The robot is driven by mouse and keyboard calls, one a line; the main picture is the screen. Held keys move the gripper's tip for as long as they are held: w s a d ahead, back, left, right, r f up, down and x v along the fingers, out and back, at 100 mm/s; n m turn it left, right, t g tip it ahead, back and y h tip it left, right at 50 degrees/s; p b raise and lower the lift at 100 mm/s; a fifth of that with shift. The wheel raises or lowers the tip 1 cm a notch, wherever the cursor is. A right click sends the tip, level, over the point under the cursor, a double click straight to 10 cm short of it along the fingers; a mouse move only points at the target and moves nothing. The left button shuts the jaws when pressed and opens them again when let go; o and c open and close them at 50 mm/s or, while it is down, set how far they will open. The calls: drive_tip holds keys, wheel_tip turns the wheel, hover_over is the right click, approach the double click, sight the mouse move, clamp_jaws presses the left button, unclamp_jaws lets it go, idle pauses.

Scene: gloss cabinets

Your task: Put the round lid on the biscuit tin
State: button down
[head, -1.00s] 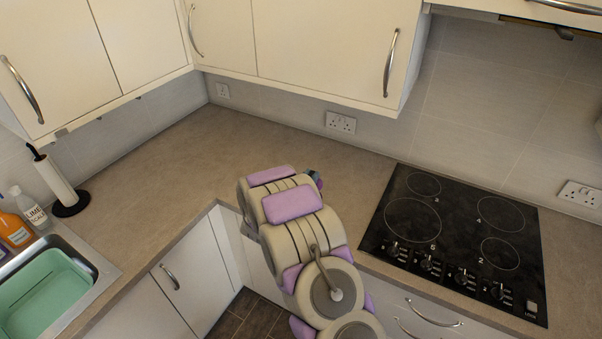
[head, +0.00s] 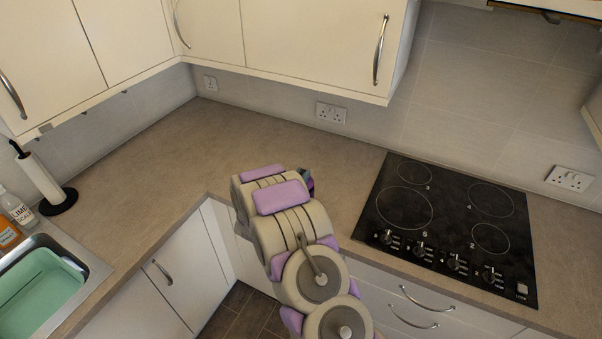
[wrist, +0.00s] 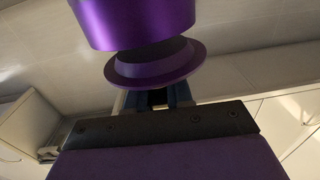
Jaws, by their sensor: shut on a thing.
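My gripper (wrist: 158,97) shows in the wrist view, its dark blue fingers shut at a shiny purple round piece with a flared rim, which I take to be the round lid (wrist: 153,73). Right above it is a wider purple drum (wrist: 135,20), with a dark round part between them. I cannot tell whether the drum is the biscuit tin or part of the lid. In the head view my arm hides most of the gripper; only a small dark and purple bit (head: 307,182) shows past it, over the worktop. No tin is plain to see there.
The worktop (head: 150,165) is bare to the left of my arm. A black hob (head: 447,222) lies at right, a sink with a green basin (head: 38,288) at left. A paper roll (head: 40,178) and bottles (head: 14,212) stand by the sink. Wall cabinets (head: 310,45) overhang the back.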

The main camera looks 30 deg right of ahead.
drive_tip(key=shift+d+f, duration=0.2)
drive_tip(key=shift+f, duration=0.2)
drive_tip(key=shift+d, duration=0.2)
drive_tip(key=shift+a+f, duration=0.2)
drive_tip(key=shift+a, duration=0.05)
drive_tip(key=shift+d+f, duration=0.1)
drive_tip(key=shift+f, duration=0.4)
drive_tip(key=c, duration=0.9)
unclamp_jaws()
drive_tip(key=v, duration=1.7)
drive_tip(key=shift+s, duration=0.15)
